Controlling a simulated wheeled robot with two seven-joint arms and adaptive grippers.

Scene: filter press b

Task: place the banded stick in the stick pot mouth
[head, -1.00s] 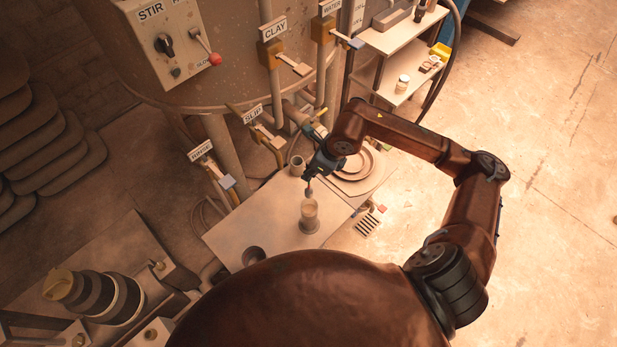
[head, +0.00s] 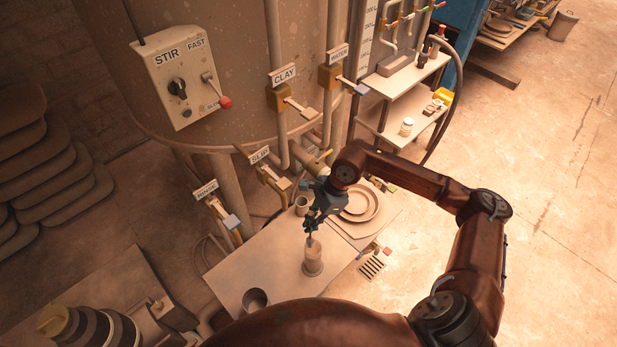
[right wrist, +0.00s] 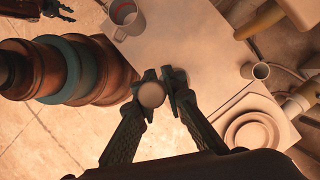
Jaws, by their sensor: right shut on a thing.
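My right gripper (head: 312,222) points down over the work table, shut on the banded stick (head: 313,241). In the right wrist view the stick shows only as a pale round end (right wrist: 151,95) between the fingertips; its bands cannot be made out. Directly below, a tall pale cylindrical vessel (head: 313,262) stands upright on the table, likely the stick pot. The stick's lower end lines up with its mouth in the head view; whether it is inside I cannot tell. What seems my left gripper (right wrist: 57,10) shows small at the top left of the wrist view.
A mug (head: 255,300) stands at the table's near edge and a small cup (head: 302,205) behind the gripper. Round plates (head: 358,205) lie to the right. Valve levers (head: 300,107) and the tank (head: 240,70) rise behind. The table's left part (head: 250,262) is clear.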

